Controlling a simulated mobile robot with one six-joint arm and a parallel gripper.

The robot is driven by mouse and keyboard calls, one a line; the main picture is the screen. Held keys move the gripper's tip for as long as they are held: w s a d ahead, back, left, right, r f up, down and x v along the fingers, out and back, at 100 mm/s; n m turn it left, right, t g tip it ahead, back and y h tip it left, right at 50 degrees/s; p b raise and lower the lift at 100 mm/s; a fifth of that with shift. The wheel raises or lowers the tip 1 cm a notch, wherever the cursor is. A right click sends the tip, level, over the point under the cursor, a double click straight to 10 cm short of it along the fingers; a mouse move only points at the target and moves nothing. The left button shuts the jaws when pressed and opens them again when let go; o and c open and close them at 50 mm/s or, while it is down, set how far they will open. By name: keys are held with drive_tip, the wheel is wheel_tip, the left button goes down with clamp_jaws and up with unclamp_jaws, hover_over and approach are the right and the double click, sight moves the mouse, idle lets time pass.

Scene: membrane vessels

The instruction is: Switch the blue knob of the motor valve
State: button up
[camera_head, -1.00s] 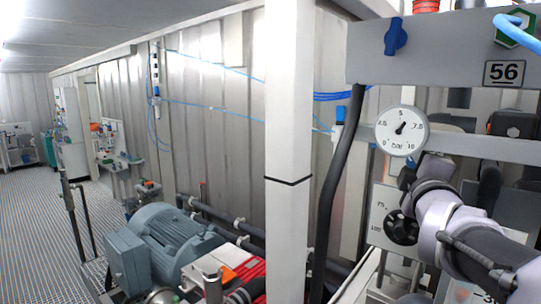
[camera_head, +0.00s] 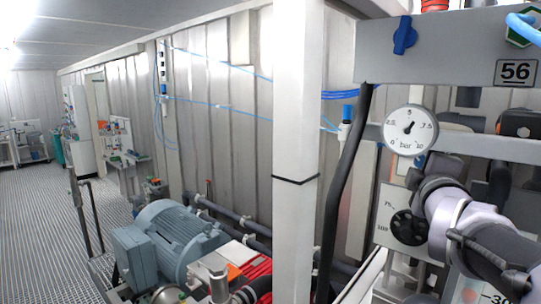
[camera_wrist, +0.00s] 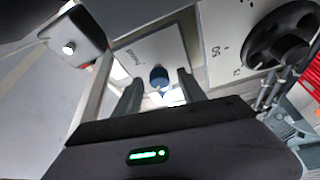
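A blue knob (camera_wrist: 159,77) shows in the wrist view on a pale, lettered panel, between and beyond the two fingers. My gripper (camera_wrist: 158,84) is open, its dark fingers on either side of the knob in the picture with nothing between them. I cannot tell how far off the knob is. In the head view another blue knob (camera_head: 404,35) sits on the grey panel numbered 56, above the gauge. There my arm is at the right below the gauge, and its fingers cannot be made out.
A round gauge (camera_head: 410,130) hangs close above my arm. A black handwheel (camera_head: 408,227) on a white plate is just left of my arm and shows large in the wrist view (camera_wrist: 280,36). A white post (camera_head: 297,150) and black hose (camera_head: 343,190) stand left. The grated floor is free at far left.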

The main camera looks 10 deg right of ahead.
drive_tip(key=shift+s, duration=0.1)
drive_tip(key=b+v, duration=0.1)
drive_tip(key=v, duration=1.6)
drive_tip(key=shift+s+a+f, duration=0.1)
drive_tip(key=s+a+f+m+g+y, duration=0.2)
drive_tip(key=a+f+m+g+y, duration=0.25)
drive_tip(key=a+f+m, duration=0.4)
drive_tip(key=s+a+f+m+g+y, duration=0.3)
drive_tip(key=a+f+m+g+y, duration=0.15)
drive_tip(key=a+f, duration=0.75)
drive_tip(key=s+f+m+g+b, duration=0.1)
drive_tip(key=s+f+b, duration=0.1)
drive_tip(key=f+b, duration=0.6)
drive_tip(key=s+f+m+g+y+b, duration=0.1)
drive_tip(key=s+f+b, duration=0.1)
drive_tip(key=f+b, duration=0.7)
wheel_tip(320, 180, down, 7)
drive_tip(key=shift+s+d+r, duration=0.1)
drive_tip(key=shift+s+d, duration=0.05)
drive_tip(key=shift+s, duration=0.25)
